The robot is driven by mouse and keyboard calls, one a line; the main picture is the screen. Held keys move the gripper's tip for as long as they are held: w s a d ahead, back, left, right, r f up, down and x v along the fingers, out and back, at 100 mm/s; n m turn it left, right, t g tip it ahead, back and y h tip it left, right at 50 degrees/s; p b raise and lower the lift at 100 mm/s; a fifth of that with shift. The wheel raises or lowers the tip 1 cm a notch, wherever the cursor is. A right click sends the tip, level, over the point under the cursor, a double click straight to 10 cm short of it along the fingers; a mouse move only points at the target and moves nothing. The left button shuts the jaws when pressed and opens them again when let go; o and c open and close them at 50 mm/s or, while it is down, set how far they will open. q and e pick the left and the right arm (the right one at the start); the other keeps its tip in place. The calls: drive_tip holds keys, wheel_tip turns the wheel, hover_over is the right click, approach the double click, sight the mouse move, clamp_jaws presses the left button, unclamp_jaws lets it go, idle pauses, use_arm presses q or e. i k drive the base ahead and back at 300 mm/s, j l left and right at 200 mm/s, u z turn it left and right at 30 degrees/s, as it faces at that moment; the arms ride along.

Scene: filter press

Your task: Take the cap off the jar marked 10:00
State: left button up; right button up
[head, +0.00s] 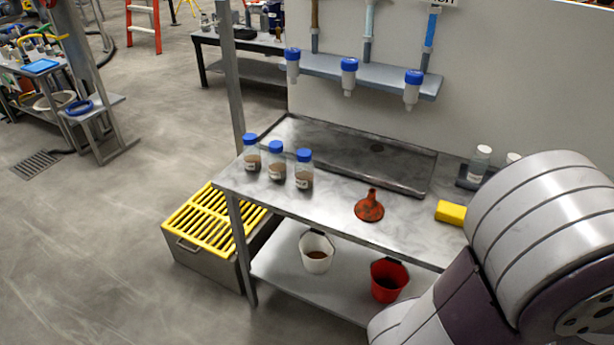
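Three clear jars with blue caps and brown contents stand upright in a row at the left end of the metal bench: a left jar (252,160), a middle jar (277,168) and a right jar (304,176). Each has a cap on: the left cap (250,138), the middle cap (276,146) and the right cap (304,154). Each carries a small white label, too small to read, so I cannot tell which is marked 10:00. One of my arms fills the lower right. Neither gripper shows.
The bench (335,203) holds an orange funnel (369,207), a yellow sponge-like block (451,212) and a shallow sink tray (340,150). Blue-topped bottles (349,72) hang from a shelf (385,78) above. A white bucket (317,246) and a red bucket (388,276) stand below. A yellow grate (213,222) lies left.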

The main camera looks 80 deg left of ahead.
sight(304, 170)
drive_tip(key=k+j+u, duration=0.15)
drive_tip(key=u, duration=0.25)
drive_tip(key=k+j+u, duration=0.2)
drive_tip(key=u, duration=0.25)
drive_tip(key=k+j+u, duration=0.1)
drive_tip(key=j+u, duration=0.3)
drive_tip(key=k+j+u, duration=0.1)
drive_tip(key=j+u, duration=0.15)
drive_tip(key=u, duration=0.2)
drive_tip(key=k+j+u, duration=0.1)
drive_tip(key=j+u, duration=0.15)
drive_tip(key=j, duration=1.3)
